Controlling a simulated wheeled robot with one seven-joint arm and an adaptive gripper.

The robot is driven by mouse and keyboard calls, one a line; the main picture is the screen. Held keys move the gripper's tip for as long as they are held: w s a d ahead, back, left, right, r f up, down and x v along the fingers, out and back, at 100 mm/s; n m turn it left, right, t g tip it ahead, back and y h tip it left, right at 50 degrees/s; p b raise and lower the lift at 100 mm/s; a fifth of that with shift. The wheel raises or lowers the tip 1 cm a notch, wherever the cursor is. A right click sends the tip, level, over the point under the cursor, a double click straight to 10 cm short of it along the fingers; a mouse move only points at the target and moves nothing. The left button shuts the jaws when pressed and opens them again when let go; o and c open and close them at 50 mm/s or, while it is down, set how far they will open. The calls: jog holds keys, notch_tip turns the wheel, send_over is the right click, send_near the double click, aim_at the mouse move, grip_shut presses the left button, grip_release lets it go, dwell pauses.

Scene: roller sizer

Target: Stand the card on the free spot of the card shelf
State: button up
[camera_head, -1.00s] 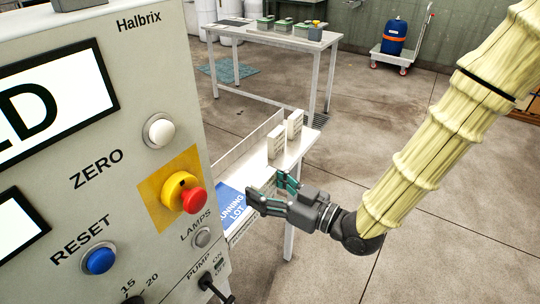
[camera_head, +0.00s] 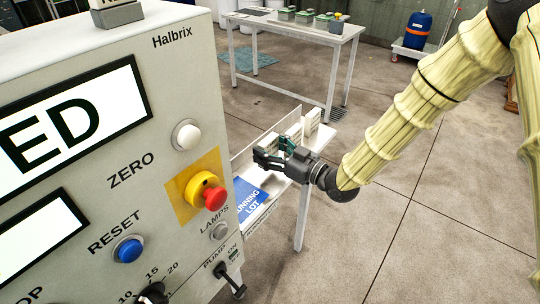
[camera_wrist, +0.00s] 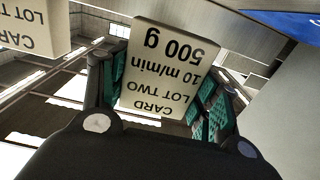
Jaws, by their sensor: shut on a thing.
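A pale card (camera_wrist: 165,70) stands between the fingers of my gripper (camera_wrist: 160,95) in the wrist view. Its print appears upside down and reads CARD, LOT TWO, 10 m/min, 500 g. In the head view my gripper (camera_head: 272,156) is shut on this card (camera_head: 268,141), over the white card shelf (camera_head: 318,143). Another card (camera_head: 312,119) stands at the shelf's far end, with one (camera_head: 295,131) nearer my gripper. A neighbouring card (camera_wrist: 28,28) shows at the upper left in the wrist view. My fingers partly hide the held card's base, so its contact with the shelf cannot be told.
A blue RUNNING LOT label (camera_head: 248,196) lies on the near part of the shelf. The Halbrix control panel (camera_head: 110,150), with knobs and buttons, fills the left side close to the shelf. A worktable (camera_head: 295,32) stands behind. The floor at right is clear.

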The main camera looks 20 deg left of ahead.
jog(key=shift+w+a, duration=0.2)
jog(key=shift+w, duration=0.1)
jog(key=shift+f+p, duration=0.7)
jog(key=shift+f, duration=1.05)
jog(key=shift+f, duration=0.2)
jog(key=o, duration=1)
jog(key=shift+o, duration=0.2)
jog(key=shift+r, duration=0.1)
jog(key=shift+r, duration=0.15)
jog(key=b+v, duration=0.3)
jog(key=v, duration=0.9)
